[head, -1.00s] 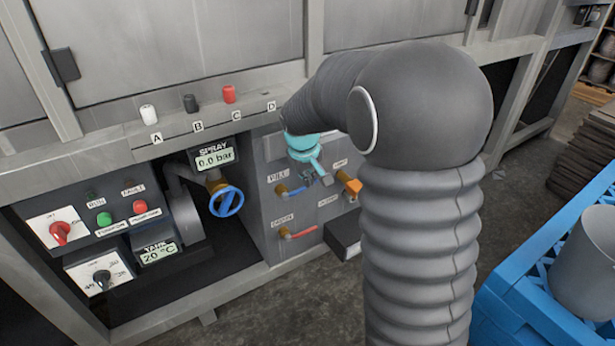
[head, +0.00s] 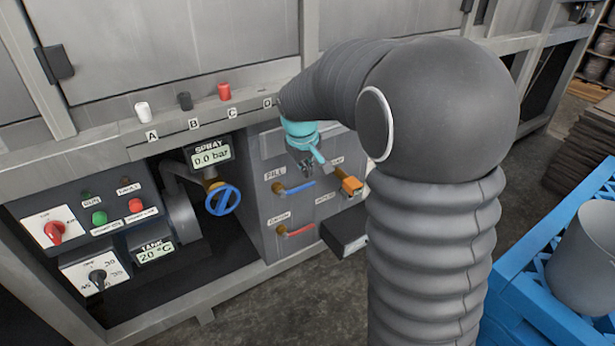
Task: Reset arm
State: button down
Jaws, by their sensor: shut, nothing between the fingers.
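My grey sleeved arm fills the right middle of the head view, its elbow high and its forearm pointing left toward the machine. Below the teal wrist, my gripper (head: 306,168) is small and dark, shut and empty. In the picture it lies in front of the valve panel (head: 270,212), just above the blue-handled fill valve (head: 294,187) and left of the orange-handled valve (head: 351,186). I cannot tell whether it touches the panel. My arm hides part of the machine's right side.
Coloured knobs, such as the red knob (head: 224,91), stand on the ledge above. A blue handwheel (head: 223,200) and the control box (head: 50,226) are left. Bare floor shows below the machine.

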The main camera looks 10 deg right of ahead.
jog(key=v, duration=0.7)
jog(key=s+f+m, duration=0.2)
jog(key=s, duration=0.7)
jog(key=s+r+m+t+p, duration=0.1)
jog(key=s+r+p, duration=0.2)
jog(key=s, duration=0.6)
jog(key=s+r+t+y+p, duration=0.1)
jog(key=s+r+p, duration=0.2)
jog(key=s, duration=0.7)
notch_tip(320, 180, up, 2)
jog(key=shift+d+r+m+y, duration=0.2)
jog(key=shift+d+m+y, duration=0.1)
jog(key=shift+m, duration=0.1)
jog(key=shift+s, duration=0.1)
